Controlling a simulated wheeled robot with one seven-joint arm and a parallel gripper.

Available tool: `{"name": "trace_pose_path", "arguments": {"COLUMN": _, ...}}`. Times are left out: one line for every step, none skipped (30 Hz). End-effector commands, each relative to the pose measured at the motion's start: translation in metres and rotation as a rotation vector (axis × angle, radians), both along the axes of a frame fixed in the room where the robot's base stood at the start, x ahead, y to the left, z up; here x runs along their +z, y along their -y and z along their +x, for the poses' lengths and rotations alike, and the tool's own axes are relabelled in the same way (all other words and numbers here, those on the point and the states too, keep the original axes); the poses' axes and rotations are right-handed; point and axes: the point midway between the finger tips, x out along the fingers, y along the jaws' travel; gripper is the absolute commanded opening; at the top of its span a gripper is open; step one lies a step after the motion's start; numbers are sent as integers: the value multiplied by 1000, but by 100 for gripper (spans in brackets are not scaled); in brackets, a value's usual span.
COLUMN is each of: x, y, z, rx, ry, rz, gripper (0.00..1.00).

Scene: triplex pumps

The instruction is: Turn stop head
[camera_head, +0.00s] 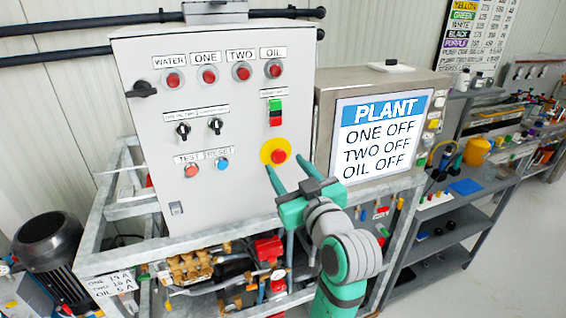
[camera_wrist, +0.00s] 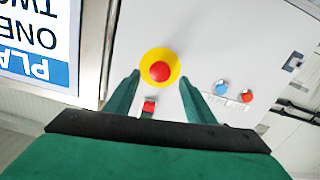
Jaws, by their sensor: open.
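The stop head is a red mushroom button (camera_head: 278,156) on a round yellow plate (camera_head: 266,149), low on the right side of the grey control cabinet (camera_head: 230,190). In the wrist view the red head (camera_wrist: 160,72) shows whole on its yellow plate (camera_wrist: 147,58), upper middle. My green gripper (camera_head: 282,176) is open in front of the cabinet, just below the head. In the wrist view its two fingers (camera_wrist: 160,82) reach toward the head, one on each side, with nothing between them. I cannot tell how far the fingertips are from the panel.
A green and red switch (camera_head: 275,112) sits above the stop head. Orange and blue buttons (camera_head: 206,167) lie to its left, with black rotary knobs (camera_head: 199,128) above them. A screen reading PLANT (camera_head: 385,137) stands at the right. Pump parts (camera_head: 190,268) fill the frame below.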

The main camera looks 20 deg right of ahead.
Motion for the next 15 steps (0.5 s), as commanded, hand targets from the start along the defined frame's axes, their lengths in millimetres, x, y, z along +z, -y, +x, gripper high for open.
{"name": "trace_pose_path", "arguments": {"x": 0, "y": -1, "z": 8, "rx": 2, "ry": 0, "rz": 0, "gripper": 50}}
{"name": "trace_pose_path", "arguments": {"x": 0, "y": -1, "z": 12, "rx": 2, "ry": 0, "rz": 0, "gripper": 50}}
{"name": "trace_pose_path", "arguments": {"x": 0, "y": -1, "z": 16, "rx": 1, "ry": 1, "rz": 0, "gripper": 50}}
{"name": "trace_pose_path", "arguments": {"x": 1, "y": -1, "z": 19, "rx": 1, "ry": 1, "rz": -1, "gripper": 50}}
{"name": "trace_pose_path", "arguments": {"x": 0, "y": -1, "z": 22, "rx": 1, "ry": 0, "rz": -1, "gripper": 50}}
{"name": "trace_pose_path", "arguments": {"x": 0, "y": -1, "z": 25, "rx": 1, "ry": 0, "rz": -1, "gripper": 50}}
{"name": "trace_pose_path", "arguments": {"x": 0, "y": -1, "z": 27, "rx": 1, "ry": 0, "rz": -1, "gripper": 50}}
{"name": "trace_pose_path", "arguments": {"x": 0, "y": -2, "z": 29, "rx": 1, "ry": 0, "rz": -1, "gripper": 50}}
{"name": "trace_pose_path", "arguments": {"x": 0, "y": -2, "z": 30, "rx": 1, "ry": 1, "rz": -1, "gripper": 50}}
{"name": "trace_pose_path", "arguments": {"x": 0, "y": -2, "z": 31, "rx": 1, "ry": 1, "rz": -1, "gripper": 50}}
{"name": "trace_pose_path", "arguments": {"x": 0, "y": -2, "z": 31, "rx": 0, "ry": 1, "rz": -1, "gripper": 50}}
{"name": "trace_pose_path", "arguments": {"x": 0, "y": -2, "z": 32, "rx": 0, "ry": 1, "rz": -1, "gripper": 50}}
{"name": "trace_pose_path", "arguments": {"x": 0, "y": -2, "z": 32, "rx": 0, "ry": 1, "rz": -1, "gripper": 50}}
{"name": "trace_pose_path", "arguments": {"x": 0, "y": -2, "z": 32, "rx": 0, "ry": 1, "rz": -1, "gripper": 50}}
{"name": "trace_pose_path", "arguments": {"x": 0, "y": -2, "z": 32, "rx": 0, "ry": 1, "rz": -1, "gripper": 50}}
